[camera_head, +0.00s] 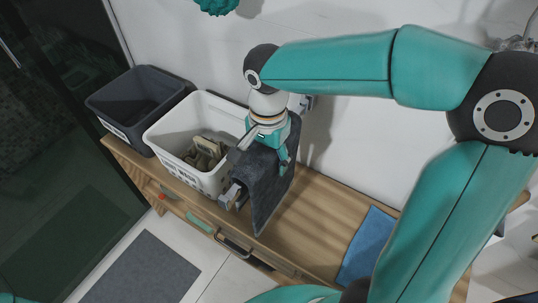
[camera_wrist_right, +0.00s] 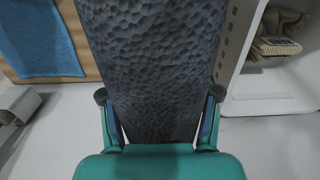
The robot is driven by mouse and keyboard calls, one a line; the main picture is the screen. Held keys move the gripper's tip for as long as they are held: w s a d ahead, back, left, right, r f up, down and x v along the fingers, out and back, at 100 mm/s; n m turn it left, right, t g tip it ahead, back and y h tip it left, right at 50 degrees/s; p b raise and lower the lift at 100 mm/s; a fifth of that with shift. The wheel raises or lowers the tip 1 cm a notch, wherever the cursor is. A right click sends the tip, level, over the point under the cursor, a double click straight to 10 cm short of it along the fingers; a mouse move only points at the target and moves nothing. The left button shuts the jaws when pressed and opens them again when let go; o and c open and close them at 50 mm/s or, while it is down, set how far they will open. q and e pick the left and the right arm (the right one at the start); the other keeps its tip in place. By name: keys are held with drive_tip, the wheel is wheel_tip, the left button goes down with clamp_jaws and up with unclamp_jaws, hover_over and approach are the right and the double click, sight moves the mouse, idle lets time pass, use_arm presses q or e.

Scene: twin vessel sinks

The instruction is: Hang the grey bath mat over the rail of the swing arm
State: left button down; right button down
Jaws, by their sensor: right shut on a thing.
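The grey bath mat (camera_head: 266,190), dark and dimpled, hangs in a steep sheet beside the white basket, above the wooden counter. My right gripper (camera_head: 283,152) is shut on it near its upper part. In the right wrist view the mat (camera_wrist_right: 155,60) runs up between the two fingers of my right gripper (camera_wrist_right: 159,95). The swing arm's rail shows as a pale metal end (camera_head: 232,196) at the mat's near side, and what looks like its wall mount shows behind the gripper. The mat and gripper hide the middle, so I cannot tell whether the mat lies over it. My left gripper is out of view.
A white basket (camera_head: 160,140) with brown items stands just left of the mat, and a dark grey bin (camera_head: 99,104) is further left. A blue towel (camera_head: 368,243) lies on the counter (camera_head: 318,217) at right. Drawer handles line the front. A grey rectangle (camera_head: 140,270) lies on the floor.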

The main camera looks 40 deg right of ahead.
drive_tip(key=shift+c, duration=0.9)
unclamp_jaws()
wheel_tip(320, 180, up, 12)
drive_tip(key=shift+f, duration=0.1)
